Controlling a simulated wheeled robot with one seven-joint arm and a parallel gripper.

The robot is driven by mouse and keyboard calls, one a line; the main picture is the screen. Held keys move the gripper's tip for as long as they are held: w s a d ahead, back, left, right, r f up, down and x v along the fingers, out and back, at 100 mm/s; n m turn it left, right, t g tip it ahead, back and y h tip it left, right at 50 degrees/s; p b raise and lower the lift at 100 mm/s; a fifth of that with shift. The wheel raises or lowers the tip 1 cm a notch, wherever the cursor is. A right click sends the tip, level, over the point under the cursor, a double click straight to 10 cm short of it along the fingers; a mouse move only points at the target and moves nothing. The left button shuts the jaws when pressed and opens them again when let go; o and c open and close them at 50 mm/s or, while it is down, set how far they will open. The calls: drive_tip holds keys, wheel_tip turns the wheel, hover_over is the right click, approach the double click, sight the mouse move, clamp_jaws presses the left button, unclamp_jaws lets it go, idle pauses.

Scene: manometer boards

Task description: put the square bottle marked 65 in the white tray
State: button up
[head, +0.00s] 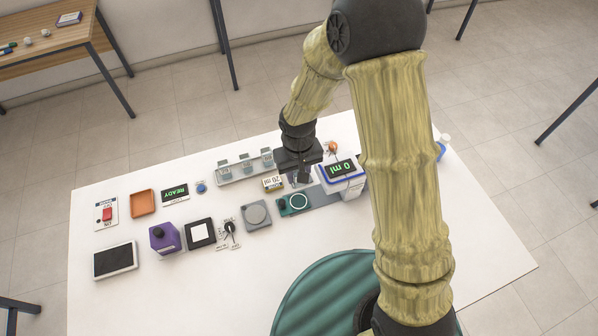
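My gripper (300,176) points down over the back middle of the white table, beside a small sign reading 20 ml (272,183). Its fingertips are too small and dark to tell whether they are open or hold anything. A long pale grey rack (228,179) holds several small blue-grey containers (245,161), left of the gripper; marks on them cannot be read. A purple square-sided bottle (164,240) with a dark cap stands at the front left, with no readable number. I cannot make out a number 65 or a clear white tray.
A white device with a 0 ml display (343,169) stands right of the gripper. A green-topped instrument (295,203), grey square plate (256,214), dial (230,227), orange tray (143,202) and dark-screened panel (115,260) spread leftward.

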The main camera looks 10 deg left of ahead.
drive_tip(key=shift+r+p, duration=0.6)
drive_tip(key=shift+r, duration=0.3)
drive_tip(key=shift+w+f, duration=0.1)
